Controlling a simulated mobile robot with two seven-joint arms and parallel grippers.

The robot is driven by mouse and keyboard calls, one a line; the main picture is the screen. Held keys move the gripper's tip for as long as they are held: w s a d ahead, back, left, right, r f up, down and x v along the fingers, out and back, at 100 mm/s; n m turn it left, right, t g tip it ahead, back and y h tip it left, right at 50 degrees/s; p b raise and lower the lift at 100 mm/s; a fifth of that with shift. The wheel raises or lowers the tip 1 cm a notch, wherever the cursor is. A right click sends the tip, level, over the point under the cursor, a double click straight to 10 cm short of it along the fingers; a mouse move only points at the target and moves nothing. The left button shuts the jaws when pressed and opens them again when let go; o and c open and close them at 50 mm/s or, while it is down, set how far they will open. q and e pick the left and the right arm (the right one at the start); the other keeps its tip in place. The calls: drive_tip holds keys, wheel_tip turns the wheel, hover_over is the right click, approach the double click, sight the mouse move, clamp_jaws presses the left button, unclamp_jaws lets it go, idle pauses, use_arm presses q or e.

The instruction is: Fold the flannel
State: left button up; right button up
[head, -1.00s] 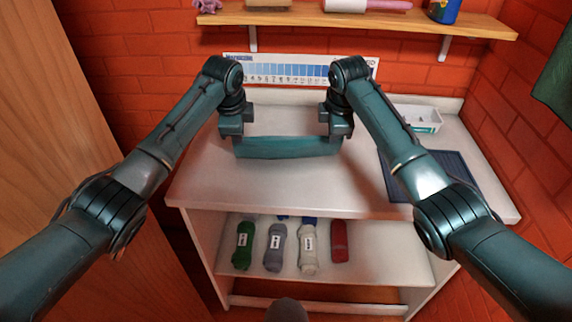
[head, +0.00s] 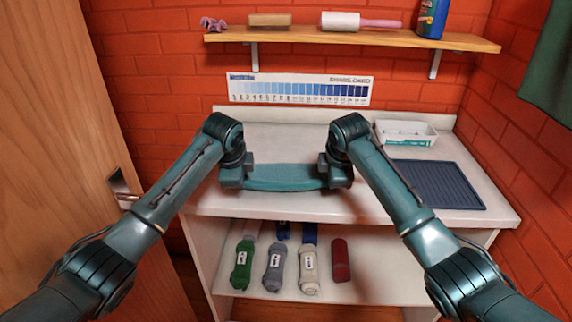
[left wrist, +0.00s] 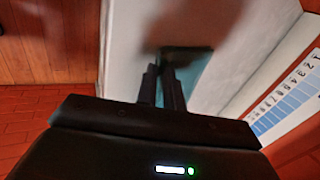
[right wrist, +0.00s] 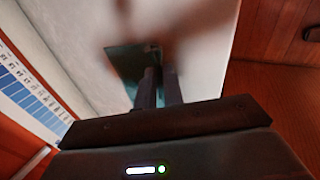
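The flannel (head: 285,178) is a teal cloth stretched as a narrow band between my two grippers, over the front middle of the white worktop. Its middle bows slightly toward me. My left gripper (head: 237,178) is closed on its left end, and my right gripper (head: 335,176) on its right end. In the left wrist view the flannel (left wrist: 197,76) shows beyond the close-set fingers; the right wrist view also shows it (right wrist: 125,63). I cannot tell whether its lower edge touches the worktop.
The worktop (head: 385,205) holds a white tray (head: 405,133) and a dark ribbed mat (head: 435,184) at right. Several bottles, including a green one (head: 243,262), and a red item (head: 341,260) lie on the shelf below. A wall shelf (head: 350,38) hangs above. The worktop's back left is clear.

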use_arm(q)
drive_tip(key=o, duration=0.7)
use_arm(e)
drive_tip(key=o, duration=0.7)
use_arm(q)
drive_tip(key=shift+s+r, duration=0.15)
drive_tip(key=shift+r, duration=0.35)
use_arm(e)
drive_tip(key=shift+s+r, duration=0.2)
drive_tip(key=shift+r, duration=0.3)
use_arm(q)
drive_tip(key=v, duration=0.3)
drive_tip(key=s+v, duration=0.1)
drive_tip(key=v, duration=0.5)
drive_tip(key=shift+s, duration=0.45)
use_arm(e)
drive_tip(key=v, duration=0.3)
drive_tip(key=s+v, duration=0.1)
drive_tip(key=v, duration=0.5)
drive_tip(key=shift+s, duration=0.4)
use_arm(q)
drive_tip(key=shift+f, duration=0.1)
use_arm(e)
drive_tip(key=shift+f, duration=0.1)
